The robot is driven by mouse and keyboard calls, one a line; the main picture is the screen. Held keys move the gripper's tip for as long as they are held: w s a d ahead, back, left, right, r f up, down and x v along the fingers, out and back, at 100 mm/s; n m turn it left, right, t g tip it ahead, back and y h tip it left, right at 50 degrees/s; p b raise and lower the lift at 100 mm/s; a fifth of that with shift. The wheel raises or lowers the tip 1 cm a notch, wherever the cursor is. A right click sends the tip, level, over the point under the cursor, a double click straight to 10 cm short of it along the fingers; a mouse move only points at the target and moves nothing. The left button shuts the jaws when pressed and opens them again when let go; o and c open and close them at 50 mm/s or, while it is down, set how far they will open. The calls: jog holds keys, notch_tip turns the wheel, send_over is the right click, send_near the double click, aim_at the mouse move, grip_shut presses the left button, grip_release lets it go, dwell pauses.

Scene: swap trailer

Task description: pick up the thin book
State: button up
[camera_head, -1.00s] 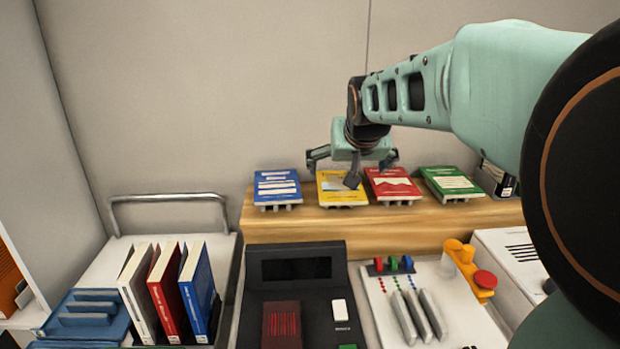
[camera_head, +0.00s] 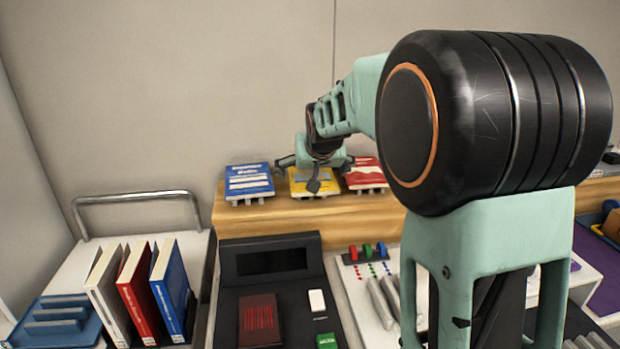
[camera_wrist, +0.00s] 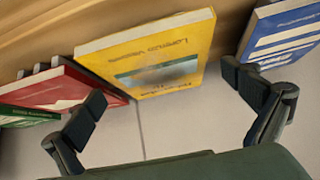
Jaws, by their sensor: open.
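Several books lie on slanted stands on the wooden ledge: a blue book (camera_head: 249,181), a yellow book (camera_head: 303,188) and a red book (camera_head: 364,174). I cannot tell which one is the thin book. My gripper (camera_head: 313,172) is open and empty in front of the yellow book, hiding part of its cover. In the wrist view, the yellow book (camera_wrist: 150,55) stands between and beyond the two fingers. The red book (camera_wrist: 60,88) is at left, the blue book (camera_wrist: 282,32) at right, and a sliver of the green book (camera_wrist: 25,119) shows at lower left.
White, red and blue upright books (camera_head: 172,290) stand on a cart with a metal rail (camera_head: 135,196) at left. A black device with a screen (camera_head: 268,262) and a panel with coloured knobs (camera_head: 367,250) sit below the ledge (camera_head: 260,216). My arm hides the ledge's right part.

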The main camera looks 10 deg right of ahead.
jog(key=shift+c, duration=0.6)
jog(key=c, duration=1)
jog(key=shift+c, duration=0.6)
jog(key=shift+r, duration=0.15)
